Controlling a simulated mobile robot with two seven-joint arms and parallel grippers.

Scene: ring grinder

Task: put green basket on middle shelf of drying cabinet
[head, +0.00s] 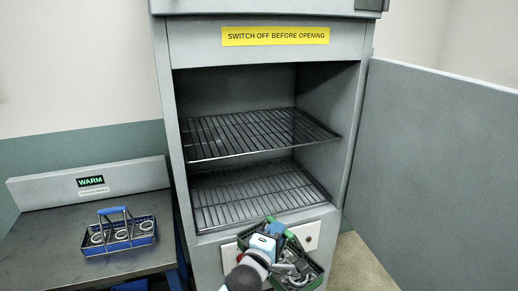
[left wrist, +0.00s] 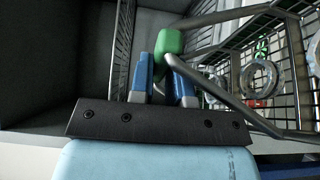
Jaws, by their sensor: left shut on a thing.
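The grey drying cabinet (head: 346,130) stands open. Two wire shelves show inside, an upper one (head: 255,135) and a lower one (head: 255,195); both look empty. My left gripper (head: 276,230) is in front of the cabinet's lower part, below the lower shelf in the picture. It is shut on the handle of the green basket (head: 313,272), which holds metal rings. In the left wrist view the blue fingers (left wrist: 162,80) close on the green grip (left wrist: 168,42), with rings (left wrist: 258,78) beside them. My arm hides part of the basket. My right gripper is not in view.
The cabinet door (head: 435,150) is swung wide open to the right. At left, a blue basket (head: 120,236) with several rings stands on a metal bench (head: 60,250) marked WARM. A yellow sign (head: 276,36) is above the opening.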

